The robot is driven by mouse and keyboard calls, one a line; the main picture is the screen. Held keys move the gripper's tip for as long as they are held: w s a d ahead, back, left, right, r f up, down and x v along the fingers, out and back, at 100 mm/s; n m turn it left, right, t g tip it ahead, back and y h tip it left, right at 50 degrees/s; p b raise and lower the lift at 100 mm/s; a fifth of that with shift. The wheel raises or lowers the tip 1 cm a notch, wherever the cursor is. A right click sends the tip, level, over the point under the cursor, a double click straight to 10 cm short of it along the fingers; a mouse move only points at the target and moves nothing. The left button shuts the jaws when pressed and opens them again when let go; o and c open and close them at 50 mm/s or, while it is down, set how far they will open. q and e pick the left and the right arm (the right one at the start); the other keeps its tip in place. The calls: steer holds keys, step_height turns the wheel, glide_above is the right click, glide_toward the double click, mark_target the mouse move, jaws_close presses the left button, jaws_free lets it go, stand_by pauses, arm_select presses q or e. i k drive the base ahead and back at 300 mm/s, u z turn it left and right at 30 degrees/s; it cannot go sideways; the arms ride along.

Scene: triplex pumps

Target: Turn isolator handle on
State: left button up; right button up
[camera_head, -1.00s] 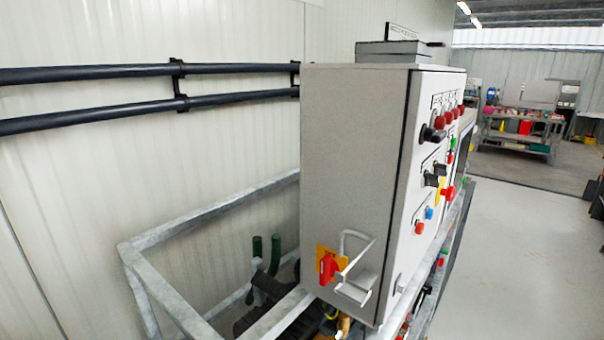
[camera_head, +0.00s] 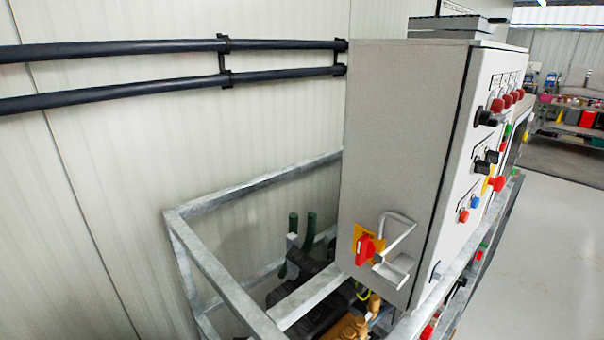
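The isolator handle (camera_head: 365,249) is a red rotary knob on a yellow plate, low on the side face of the grey control cabinet (camera_head: 400,150). A bent grey metal bracket (camera_head: 397,250) sits just right of the handle and stands out from the panel. The exact angle of the handle is hard to read at this size. Neither of my grippers shows in the head view.
A galvanised frame (camera_head: 215,275) surrounds the area below and left of the cabinet, with green pipes (camera_head: 308,232) and pump parts inside. Two black pipes (camera_head: 130,48) run along the wall. Clear floor (camera_head: 550,240) lies to the right.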

mark_target(365, 248)
steer(key=z, duration=0.85)
steer(key=k, duration=0.8)
steer(key=z, duration=0.15)
